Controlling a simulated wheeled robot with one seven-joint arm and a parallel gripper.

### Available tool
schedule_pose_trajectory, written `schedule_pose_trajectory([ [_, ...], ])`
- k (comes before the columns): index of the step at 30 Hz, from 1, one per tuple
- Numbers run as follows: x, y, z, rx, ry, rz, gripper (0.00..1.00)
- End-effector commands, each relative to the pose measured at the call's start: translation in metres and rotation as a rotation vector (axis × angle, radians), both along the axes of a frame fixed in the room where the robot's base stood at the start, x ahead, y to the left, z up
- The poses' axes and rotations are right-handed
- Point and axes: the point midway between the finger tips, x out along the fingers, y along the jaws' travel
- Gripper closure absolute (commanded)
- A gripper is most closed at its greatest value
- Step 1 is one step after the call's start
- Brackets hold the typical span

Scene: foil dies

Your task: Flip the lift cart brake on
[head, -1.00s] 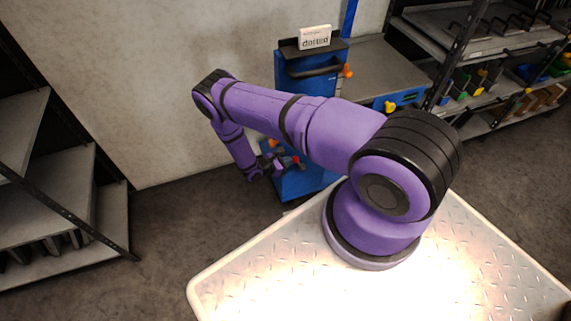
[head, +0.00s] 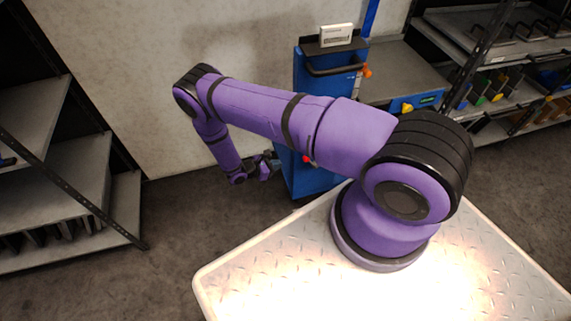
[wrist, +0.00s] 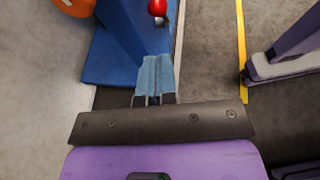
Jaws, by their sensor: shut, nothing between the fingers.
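The lift cart (head: 308,82) is a blue upright unit with a dark handle bar, standing against the wall beyond my arm. A small red knob on a short lever, likely the brake, shows low on the cart (head: 307,160) and at the top of the wrist view (wrist: 158,8). Its on or off position cannot be told. My gripper (head: 276,162) is beside the cart's lower left side. In the wrist view its blue-grey fingers (wrist: 155,62) are shut and empty, pointing toward the red knob with a visible gap between.
An orange knob (head: 366,71) sticks out on the cart's upper right, and a white box (head: 336,35) sits on top. Shelving with bins (head: 500,80) stands right, and grey shelves (head: 60,190) stand left. Open floor (head: 190,215) lies between the left shelves and the cart.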

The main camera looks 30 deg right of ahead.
Motion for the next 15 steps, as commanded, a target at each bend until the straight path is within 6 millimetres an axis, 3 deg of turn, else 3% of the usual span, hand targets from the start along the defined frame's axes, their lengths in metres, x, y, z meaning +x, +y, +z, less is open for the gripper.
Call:
schedule_pose_trajectory([
  [12, 0.002, 0.013, 0.008, 0.0, -0.001, 0.0, 1.0],
  [15, 0.008, 0.015, 0.017, 0.008, -0.016, -0.015, 1.0],
])
